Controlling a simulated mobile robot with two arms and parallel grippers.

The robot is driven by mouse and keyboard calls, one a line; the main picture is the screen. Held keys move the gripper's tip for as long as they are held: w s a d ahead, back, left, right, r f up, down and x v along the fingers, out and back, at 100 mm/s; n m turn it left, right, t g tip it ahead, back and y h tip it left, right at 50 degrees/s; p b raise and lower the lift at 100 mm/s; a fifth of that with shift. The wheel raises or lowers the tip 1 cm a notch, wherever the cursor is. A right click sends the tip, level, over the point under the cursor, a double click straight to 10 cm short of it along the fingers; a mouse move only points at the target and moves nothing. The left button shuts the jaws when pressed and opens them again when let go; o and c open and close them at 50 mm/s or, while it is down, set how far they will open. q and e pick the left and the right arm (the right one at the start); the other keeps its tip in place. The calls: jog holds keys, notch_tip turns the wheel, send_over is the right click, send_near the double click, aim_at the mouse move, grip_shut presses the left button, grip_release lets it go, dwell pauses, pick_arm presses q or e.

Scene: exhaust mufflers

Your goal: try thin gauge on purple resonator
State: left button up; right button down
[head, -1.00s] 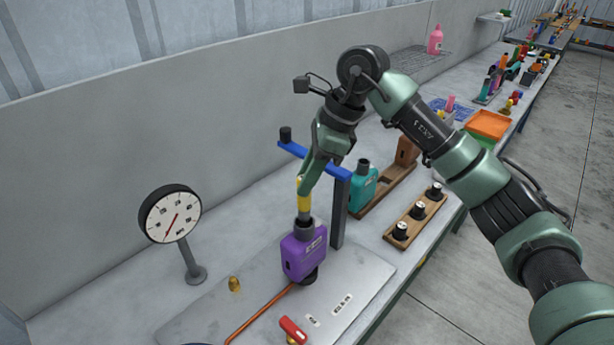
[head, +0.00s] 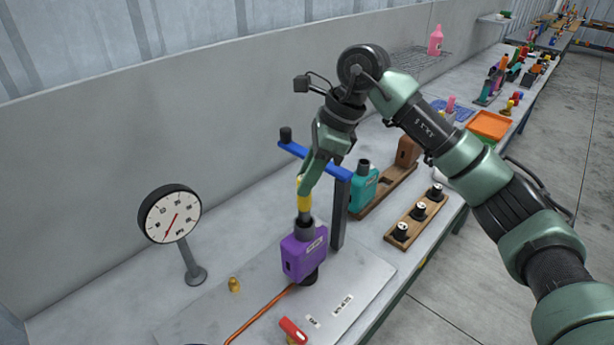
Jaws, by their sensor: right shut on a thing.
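The purple resonator (head: 303,256) stands upright on a metal plate in the middle of the head view, its dark neck pointing up. My right gripper (head: 304,187) is above it, pointing down and shut on a gauge with a yellow handle (head: 304,202). The gauge's grey lower part is at the mouth of the resonator's neck. I cannot tell how deep it sits inside. Whether this is the thin gauge cannot be told from the picture. My left gripper is not in view.
A blue arm on a dark post (head: 339,212) stands close behind the resonator. A dial gauge (head: 170,214) is at left, a red-handled valve (head: 293,329) in front. A teal resonator (head: 363,188) and a wooden block with black-and-white plugs (head: 420,212) are at right.

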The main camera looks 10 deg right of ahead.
jog(key=shift+f+b, duration=1.45)
jog(key=shift+f, duration=0.3)
dwell(1.2)
jog(key=shift+r+p, duration=2.15)
jog(key=shift+r, duration=1.35)
jog(key=shift+f, duration=0.1)
